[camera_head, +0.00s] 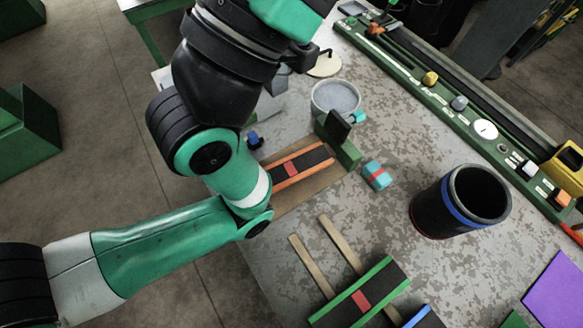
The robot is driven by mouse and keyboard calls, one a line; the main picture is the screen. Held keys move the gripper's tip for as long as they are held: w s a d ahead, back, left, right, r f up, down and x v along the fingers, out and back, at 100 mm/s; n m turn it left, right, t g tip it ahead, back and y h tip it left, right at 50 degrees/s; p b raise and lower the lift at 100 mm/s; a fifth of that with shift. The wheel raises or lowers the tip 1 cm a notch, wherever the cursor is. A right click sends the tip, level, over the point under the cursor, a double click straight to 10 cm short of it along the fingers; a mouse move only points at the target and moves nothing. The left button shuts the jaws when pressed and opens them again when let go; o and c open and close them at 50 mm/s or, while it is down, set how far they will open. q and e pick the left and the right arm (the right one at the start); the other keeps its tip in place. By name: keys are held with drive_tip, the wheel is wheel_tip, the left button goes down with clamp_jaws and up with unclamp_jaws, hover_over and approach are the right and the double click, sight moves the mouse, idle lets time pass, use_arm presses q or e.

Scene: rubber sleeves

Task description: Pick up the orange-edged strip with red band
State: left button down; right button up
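The orange-edged strip (309,158) has a black top, orange long edges and a red band (291,169) across its middle. It lies on a brown board (312,188) near the table's left side. My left arm covers the board's left part and comes close to the strip's left end. My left gripper's fingertips do not show; my own arm links block that area. My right gripper is not in view. A similar strip with green edges (381,289) and a red band lies across wooden rails (341,244) at the bottom.
A black cylinder with a blue band (432,205) stands at right. A grey-filled cup (335,97), a green block with a dark plate (348,154) and a small cyan block (386,181) are near the strip. A long green rack (447,99) lines the far edge.

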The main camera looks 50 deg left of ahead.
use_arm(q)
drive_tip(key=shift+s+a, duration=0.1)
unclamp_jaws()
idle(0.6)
